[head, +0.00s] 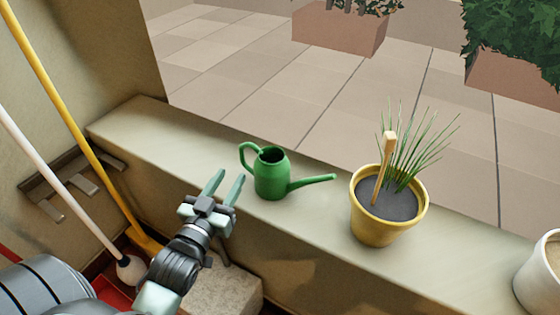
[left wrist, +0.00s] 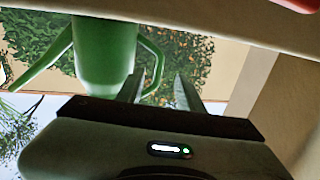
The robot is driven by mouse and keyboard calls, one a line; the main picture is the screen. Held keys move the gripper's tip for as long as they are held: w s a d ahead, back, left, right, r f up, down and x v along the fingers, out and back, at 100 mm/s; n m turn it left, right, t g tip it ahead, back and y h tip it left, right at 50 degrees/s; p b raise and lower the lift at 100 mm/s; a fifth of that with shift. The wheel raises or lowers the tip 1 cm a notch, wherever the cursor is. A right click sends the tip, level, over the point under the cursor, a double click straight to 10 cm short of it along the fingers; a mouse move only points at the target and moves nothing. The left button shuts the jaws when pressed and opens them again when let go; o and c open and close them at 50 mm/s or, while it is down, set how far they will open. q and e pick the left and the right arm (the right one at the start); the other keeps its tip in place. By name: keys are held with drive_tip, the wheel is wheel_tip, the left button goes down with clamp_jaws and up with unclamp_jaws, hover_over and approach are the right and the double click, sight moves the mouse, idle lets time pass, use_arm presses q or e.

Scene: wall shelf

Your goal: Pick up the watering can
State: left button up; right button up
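The green watering can (head: 271,176) stands upright on the ledge in the head view, its handle to the left and its spout to the right. In the left wrist view the can (left wrist: 104,52) appears upside down, with the handle curving toward the fingers. My left gripper (head: 227,182) is just left of and in front of the can, its fingers spread and pointing toward the handle side. In the left wrist view the gripper (left wrist: 160,90) is empty, and the handle's curve overlaps the space between the fingers; contact cannot be told. My right gripper is not in view.
A yellow pot (head: 372,232) with grassy plant and wooden marker stands right of the can on the ledge (head: 165,140). A white pot (head: 540,275) is at the far right. Yellow (head: 68,115) and white (head: 55,180) poles lean at left. A stone block (head: 228,290) lies below.

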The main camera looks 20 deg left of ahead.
sight(241, 159)
use_arm(q)
drive_tip(key=shift+w+r, duration=0.1)
drive_tip(key=shift+w, duration=0.65)
drive_tip(key=shift+w+a+r, duration=0.1)
drive_tip(key=shift+w+a, duration=0.05)
drive_tip(key=shift+w, duration=0.55)
drive_tip(key=w+b, duration=0.1)
drive_tip(key=w, duration=0.3)
drive_tip(key=shift+w+a+b, duration=0.2)
drive_tip(key=shift+b, duration=0.1)
drive_tip(key=shift+w, duration=0.35)
clamp_jaws()
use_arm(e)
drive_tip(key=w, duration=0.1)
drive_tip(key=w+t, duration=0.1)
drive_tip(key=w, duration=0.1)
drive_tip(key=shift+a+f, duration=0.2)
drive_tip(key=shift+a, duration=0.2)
